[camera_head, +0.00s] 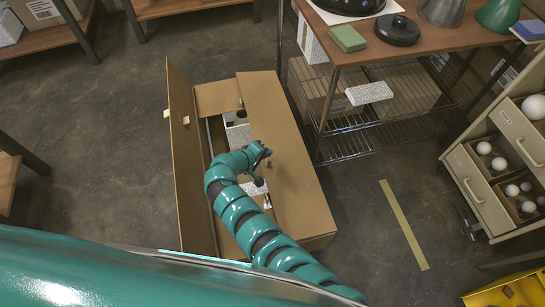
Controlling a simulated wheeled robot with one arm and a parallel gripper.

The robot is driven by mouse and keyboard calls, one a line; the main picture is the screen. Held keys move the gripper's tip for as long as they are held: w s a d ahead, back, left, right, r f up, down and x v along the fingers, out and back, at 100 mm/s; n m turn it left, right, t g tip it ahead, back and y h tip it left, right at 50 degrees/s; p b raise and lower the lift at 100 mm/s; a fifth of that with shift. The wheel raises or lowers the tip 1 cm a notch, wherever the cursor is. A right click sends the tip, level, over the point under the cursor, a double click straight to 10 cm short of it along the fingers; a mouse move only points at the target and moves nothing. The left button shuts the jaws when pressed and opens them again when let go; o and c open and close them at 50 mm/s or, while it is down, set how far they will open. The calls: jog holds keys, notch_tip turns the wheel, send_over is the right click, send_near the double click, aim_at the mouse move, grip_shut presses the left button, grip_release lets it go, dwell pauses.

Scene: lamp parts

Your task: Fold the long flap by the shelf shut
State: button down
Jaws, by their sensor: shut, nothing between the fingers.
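The brown cardboard box stands on the floor. Its long flap by the shelf (285,150) lies down flat over the right half of the opening. The opposite long flap (186,160) stands up on the left side. The far short flap (217,97) lies folded inward. My gripper (268,166) is shut and empty, at the inner edge of the flap by the shelf; I cannot tell whether it touches it. White packing pieces (238,134) and a dark part show in the gap between the long flaps. My arm hides the near part of the opening.
The shelf unit (345,56) stands close on the right, with lamp shades on top and boxes on its wire rack. A cabinet with drawers of bulbs (480,190) stands farther right. Floor is free left of the box and around the yellow strip (404,225).

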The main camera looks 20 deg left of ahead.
aim_at(265, 163)
jog(key=shift+n+t+h, duration=0.4)
jog(key=shift+t+h, duration=0.4)
jog(key=shift+s+a+f+b, duration=0.35)
jog(key=shift+f+b, duration=0.8)
jog(key=shift+b, duration=0.5)
jog(key=shift+s+a+f+b, duration=0.25)
jog(key=shift+a+f+b, duration=0.15)
jog(key=shift+f+b, duration=1.05)
jog(key=shift+s+a+f+b, duration=0.35)
jog(key=shift+f+b, duration=0.55)
jog(key=shift+b, duration=1)
jog(key=shift+a+f, duration=0.1)
jog(key=shift+f, duration=0.05)
jog(key=s+d+r+p, duration=0.2)
jog(key=s+r+p, duration=0.2)
jog(key=s+r, duration=0.2)
jog(key=s+d+r+p, duration=0.3)
jog(key=s+r+p, duration=0.2)
jog(key=s+r, duration=0.1)
jog(key=shift+s+d+r, duration=0.3)
jog(key=shift+s+r, duration=0.1)
jog(key=shift+r, duration=0.35)
